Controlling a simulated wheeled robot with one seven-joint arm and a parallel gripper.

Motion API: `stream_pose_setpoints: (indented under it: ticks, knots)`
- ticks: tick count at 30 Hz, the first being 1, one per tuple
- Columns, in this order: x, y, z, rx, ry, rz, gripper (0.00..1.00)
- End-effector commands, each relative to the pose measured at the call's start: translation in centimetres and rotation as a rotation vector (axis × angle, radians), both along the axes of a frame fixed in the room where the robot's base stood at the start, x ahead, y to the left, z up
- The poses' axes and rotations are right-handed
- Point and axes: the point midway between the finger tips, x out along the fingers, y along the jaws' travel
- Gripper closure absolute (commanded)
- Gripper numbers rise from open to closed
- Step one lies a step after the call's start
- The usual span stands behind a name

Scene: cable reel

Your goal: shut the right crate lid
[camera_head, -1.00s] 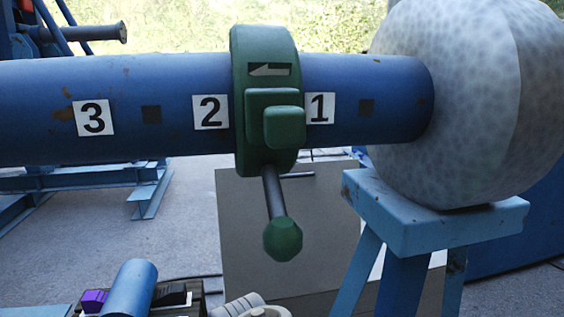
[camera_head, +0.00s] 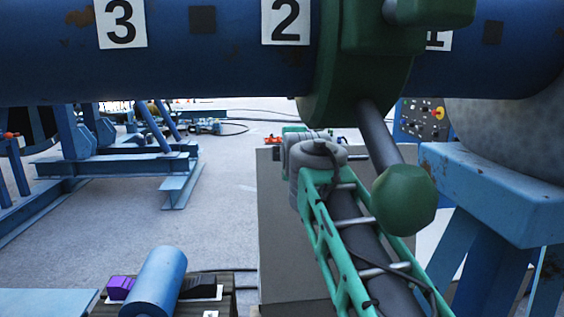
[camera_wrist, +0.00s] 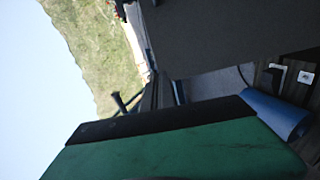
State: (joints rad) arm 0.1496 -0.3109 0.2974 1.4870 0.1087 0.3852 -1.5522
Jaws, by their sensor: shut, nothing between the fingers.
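A flat grey panel (camera_head: 285,235) stands behind the big pipe's crank, in the middle of the head view. It looks like the raised right crate lid; the crate body is not clearly seen. My green lattice arm crosses in front of its right part and hides it there. A dark flat panel (camera_wrist: 240,35), apparently the same one, fills the upper right of the wrist view. The green, dark-edged shape at the bottom of the wrist view looks like my gripper (camera_wrist: 165,130). It is shut and empty. In the head view its fingertips are hidden behind the grey wrist joint.
A blue pipe (camera_head: 200,65) spans the head view above my arm. Its green crank knob (camera_head: 404,200) hangs close to my arm. A light-blue stand (camera_head: 500,195) is at right. A blue cylinder (camera_head: 153,283) lies on a wooden box at lower left.

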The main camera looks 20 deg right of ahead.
Motion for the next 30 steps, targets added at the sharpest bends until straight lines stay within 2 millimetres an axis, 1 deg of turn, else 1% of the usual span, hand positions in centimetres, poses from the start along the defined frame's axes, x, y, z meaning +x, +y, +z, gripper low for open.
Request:
stream_pose_setpoints:
  ticks: [2, 5, 8, 18, 21, 24, 30]
  knots:
    - [0.6, -0.3, 0.5, -0.034, -0.01, 0.004, 1.0]
    - [1.6, -0.5, 0.4, -0.036, -0.008, 0.006, 1.0]
    - [3.4, -0.9, -0.1, -0.035, -0.006, 0.008, 1.0]
    - [10.3, -2.6, -2.1, -0.031, -0.006, 0.009, 1.0]
    - [11.8, -3.0, -2.5, -0.031, -0.007, 0.009, 1.0]
    - [12.8, -3.2, -2.9, -0.031, -0.007, 0.009, 1.0]
    - [13.3, -3.3, -3.1, -0.032, -0.009, 0.009, 1.0]
